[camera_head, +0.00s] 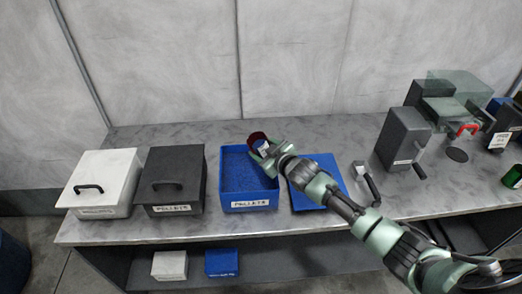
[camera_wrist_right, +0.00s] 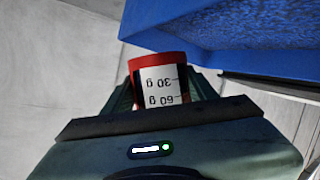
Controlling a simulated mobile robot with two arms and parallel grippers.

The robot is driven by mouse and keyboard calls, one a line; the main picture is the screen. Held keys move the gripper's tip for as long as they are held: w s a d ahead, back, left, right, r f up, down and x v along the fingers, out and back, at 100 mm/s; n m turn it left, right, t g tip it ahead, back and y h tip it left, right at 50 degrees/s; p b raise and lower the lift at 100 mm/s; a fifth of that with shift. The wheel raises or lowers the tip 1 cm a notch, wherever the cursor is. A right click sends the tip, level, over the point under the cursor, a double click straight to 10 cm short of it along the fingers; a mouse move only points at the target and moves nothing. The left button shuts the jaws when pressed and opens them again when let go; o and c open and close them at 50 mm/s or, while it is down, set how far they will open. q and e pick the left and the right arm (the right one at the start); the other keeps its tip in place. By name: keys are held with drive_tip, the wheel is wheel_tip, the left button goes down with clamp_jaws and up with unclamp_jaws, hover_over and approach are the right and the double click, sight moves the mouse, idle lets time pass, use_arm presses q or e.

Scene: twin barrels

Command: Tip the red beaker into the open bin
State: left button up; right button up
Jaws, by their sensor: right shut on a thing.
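The red beaker (camera_head: 257,138) is in my right gripper (camera_head: 263,151), over the back right part of the open blue bin (camera_head: 250,195). The bin holds blue granular stuff. In the right wrist view the beaker (camera_wrist_right: 157,65) shows a red rim and a white scale label, its figures upside down, between the fingers of the gripper (camera_wrist_right: 160,92). The bin (camera_wrist_right: 200,38) shows at top right there, apart from the beaker. I cannot tell how far the beaker is tilted or what is inside it. My left gripper is not in view.
A blue lid (camera_head: 305,204) lies right of the bin, under my right arm. A dark lidded bin (camera_head: 174,193) and a white one (camera_head: 105,190) stand to the left. A grey dispenser-like box (camera_head: 400,138) and a green cup (camera_head: 513,177) stand to the right.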

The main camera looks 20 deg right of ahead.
sight(265, 143)
drive_tip(key=shift+w+d+f+n+t+h+b, duration=0.1)
drive_tip(key=shift+d+f+n+t+h+b, duration=0.2)
drive_tip(key=shift+n+b, duration=0.5)
drive_tip(key=shift+d+n+t+h+b, duration=0.1)
drive_tip(key=shift+n+h+b, duration=0.35)
drive_tip(key=shift+b, duration=0.6)
drive_tip(key=shift+d+r+n+t+h+b, duration=0.1)
drive_tip(key=shift+r+n+t+h+b, duration=0.45)
drive_tip(key=shift+r+n+b, duration=0.85)
drive_tip(key=shift+r+n+h+b, duration=0.15)
drive_tip(key=shift+n+h+b, duration=0.25)
drive_tip(key=shift+n, duration=0.45)
drive_tip(key=shift+a+r+n+t+h+b, duration=0.2)
drive_tip(key=shift+r+n+t, duration=0.3)
drive_tip(key=shift+n, duration=0.35)
drive_tip(key=shift+a+r+n+t+h+b, duration=0.15)
drive_tip(key=shift+a+r+n+t, duration=0.15)
drive_tip(key=shift+r+n, duration=0.4)
drive_tip(key=shift+s+a+r+n+t+b, duration=0.1)
drive_tip(key=shift+a+r+n+t+b, duration=0.2)
drive_tip(key=shift+n, duration=0.5)
drive_tip(key=shift+s+a+r+n+t+b, duration=0.1)
drive_tip(key=shift+a+r+n+t+b, duration=0.15)
drive_tip(key=shift+n, duration=0.5)
drive_tip(key=shift+s+a+r+n+t+b, duration=0.1)
drive_tip(key=shift+a+r+n+t+b, duration=0.2)
drive_tip(key=shift+n, duration=0.5)
